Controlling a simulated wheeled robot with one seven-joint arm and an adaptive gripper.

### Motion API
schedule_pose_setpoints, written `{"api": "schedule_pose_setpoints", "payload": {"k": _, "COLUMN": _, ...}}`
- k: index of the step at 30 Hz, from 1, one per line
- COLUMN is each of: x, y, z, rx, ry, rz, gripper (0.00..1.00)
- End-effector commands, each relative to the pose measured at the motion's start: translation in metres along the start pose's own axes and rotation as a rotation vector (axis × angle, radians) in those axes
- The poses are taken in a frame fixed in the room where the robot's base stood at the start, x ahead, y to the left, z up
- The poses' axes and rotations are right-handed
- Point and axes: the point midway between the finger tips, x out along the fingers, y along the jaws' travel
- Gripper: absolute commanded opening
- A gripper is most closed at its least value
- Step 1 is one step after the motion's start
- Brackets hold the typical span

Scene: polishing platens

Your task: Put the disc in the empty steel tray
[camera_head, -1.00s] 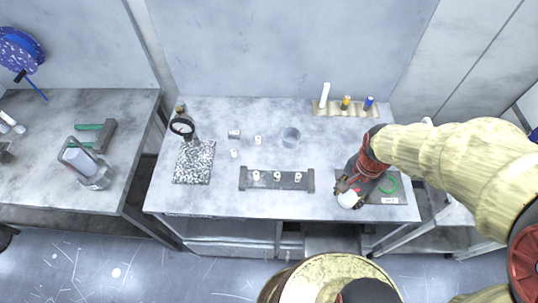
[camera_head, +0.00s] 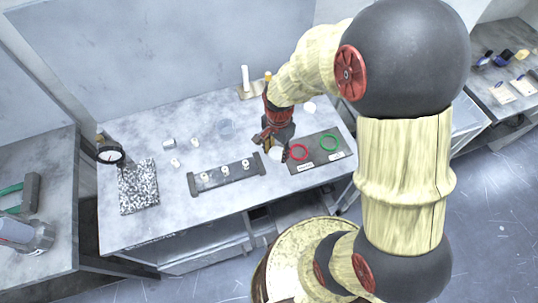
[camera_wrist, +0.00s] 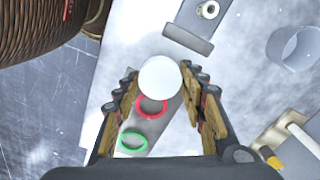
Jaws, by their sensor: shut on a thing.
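The white disc (camera_wrist: 159,77) is held between the fingertips of my gripper (camera_wrist: 160,95) in the wrist view. In the head view my gripper (camera_head: 273,146) is at the front part of the middle bench, left of a dark board, with the white disc (camera_head: 276,154) at its tips. The fingers are shut on the disc. The disc appears to be above the bench; its exact height cannot be told. I cannot make out a steel tray in either view.
The dark board (camera_head: 316,160) bears a red ring (camera_head: 299,152) and a green ring (camera_head: 329,142). A speckled plate (camera_head: 138,187) lies further left. Another bench (camera_head: 515,105) is at right.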

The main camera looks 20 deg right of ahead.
Motion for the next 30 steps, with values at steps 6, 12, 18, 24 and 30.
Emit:
{"api": "schedule_pose_setpoints", "payload": {"k": 6, "x": 0.036, "y": -0.026, "z": -0.005, "rx": 0.000, "ry": -0.002, "rz": 0.004, "gripper": 0.13}}
{"api": "schedule_pose_setpoints", "payload": {"k": 12, "x": 0.046, "y": -0.034, "z": -0.006, "rx": 0.000, "ry": -0.002, "rz": 0.003, "gripper": 0.13}}
{"api": "schedule_pose_setpoints", "payload": {"k": 18, "x": 0.068, "y": -0.037, "z": -0.007, "rx": 0.000, "ry": -0.003, "rz": 0.006, "gripper": 0.13}}
{"api": "schedule_pose_setpoints", "payload": {"k": 24, "x": 0.081, "y": -0.038, "z": -0.007, "rx": 0.000, "ry": -0.001, "rz": 0.002, "gripper": 0.13}}
{"api": "schedule_pose_setpoints", "payload": {"k": 30, "x": 0.081, "y": -0.038, "z": -0.007, "rx": 0.000, "ry": -0.001, "rz": 0.002, "gripper": 0.13}}
